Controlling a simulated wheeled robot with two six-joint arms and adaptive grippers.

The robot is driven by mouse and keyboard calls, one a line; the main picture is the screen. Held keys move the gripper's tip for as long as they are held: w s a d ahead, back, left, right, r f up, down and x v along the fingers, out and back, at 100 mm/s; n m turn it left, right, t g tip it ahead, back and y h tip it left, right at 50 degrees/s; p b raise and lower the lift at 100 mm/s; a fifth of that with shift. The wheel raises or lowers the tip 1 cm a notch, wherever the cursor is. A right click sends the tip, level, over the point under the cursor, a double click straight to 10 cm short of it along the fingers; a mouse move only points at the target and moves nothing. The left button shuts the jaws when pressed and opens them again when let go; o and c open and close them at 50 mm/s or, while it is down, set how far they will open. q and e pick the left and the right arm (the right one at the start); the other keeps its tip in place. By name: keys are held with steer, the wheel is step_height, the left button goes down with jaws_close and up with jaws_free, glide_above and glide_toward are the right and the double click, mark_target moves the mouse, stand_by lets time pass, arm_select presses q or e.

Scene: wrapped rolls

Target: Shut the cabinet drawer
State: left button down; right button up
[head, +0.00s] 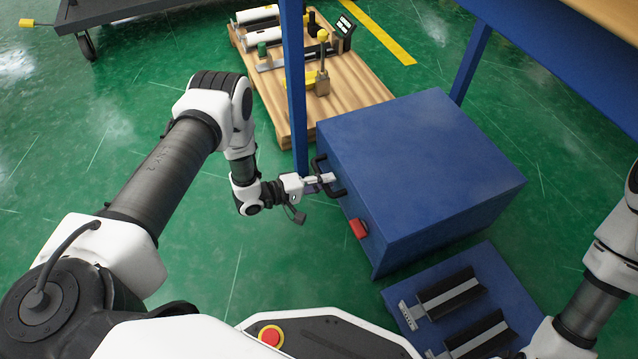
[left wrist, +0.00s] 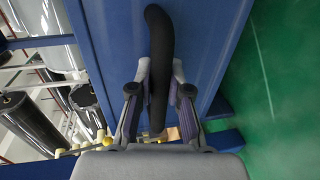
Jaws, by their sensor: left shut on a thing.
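The blue cabinet (head: 425,165) stands right of centre in the head view, its front facing my left arm. Its black drawer handle (head: 338,189) is on that front; in the left wrist view it is a dark bar (left wrist: 160,50) against the blue drawer front (left wrist: 205,40). My left gripper (head: 327,179) is shut on the handle; in the left wrist view its fingers (left wrist: 160,88) lie on both sides of the bar. I see no open gap around the drawer, but the front is steeply angled. My right gripper is out of view.
A red part (head: 359,228) sits on the cabinet front. A blue tray with dark holders (head: 402,313) lies near the cabinet. A wooden pallet (head: 365,82) with wrapped rolls is behind. A blue post (head: 294,80) stands close to my left gripper. Green floor is clear at left.

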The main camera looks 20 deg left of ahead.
arm_select(q)
steer(key=c, duration=1.1)
jaws_free()
steer(key=shift+w+d, duration=0.2)
steer(key=shift+w, duration=0.05)
steer(key=v, duration=1.2)
